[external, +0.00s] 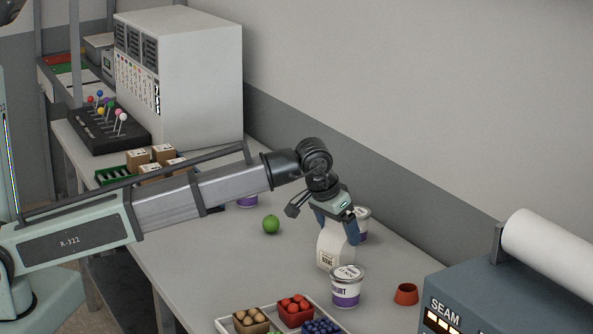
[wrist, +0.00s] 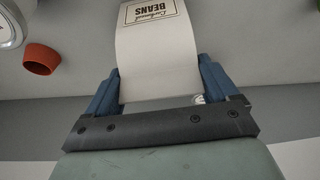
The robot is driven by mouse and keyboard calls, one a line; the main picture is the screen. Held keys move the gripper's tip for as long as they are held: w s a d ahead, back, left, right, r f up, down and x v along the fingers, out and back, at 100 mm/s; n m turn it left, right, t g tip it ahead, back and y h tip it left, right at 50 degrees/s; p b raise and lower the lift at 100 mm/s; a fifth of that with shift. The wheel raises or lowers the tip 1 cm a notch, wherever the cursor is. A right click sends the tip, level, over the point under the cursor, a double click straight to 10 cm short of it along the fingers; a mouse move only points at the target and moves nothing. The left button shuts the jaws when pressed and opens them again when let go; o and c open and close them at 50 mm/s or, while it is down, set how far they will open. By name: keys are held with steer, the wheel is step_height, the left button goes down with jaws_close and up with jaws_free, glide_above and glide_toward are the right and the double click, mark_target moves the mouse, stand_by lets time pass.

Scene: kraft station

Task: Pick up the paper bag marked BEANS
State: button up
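The white paper bag marked BEANS (external: 334,243) is on the grey table's right side, under my gripper. It also shows in the wrist view (wrist: 158,52), with its BEANS label at the top edge. My gripper (external: 335,222) points down over the bag's upper part. Its blue fingers (wrist: 160,90) lie along both sides of the bag, with the bag filling the space between them. Whether the bag's base touches the table cannot be told.
A yogurt cup (external: 346,290) stands close in front of the bag, and another cup (external: 362,224) is partly hidden behind it. A red-orange pot (external: 406,294) stands to the right. A green ball (external: 271,224) lies left. A white tray (external: 226,325) holds produce boxes in front.

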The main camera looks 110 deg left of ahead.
steer(key=c, duration=1.2)
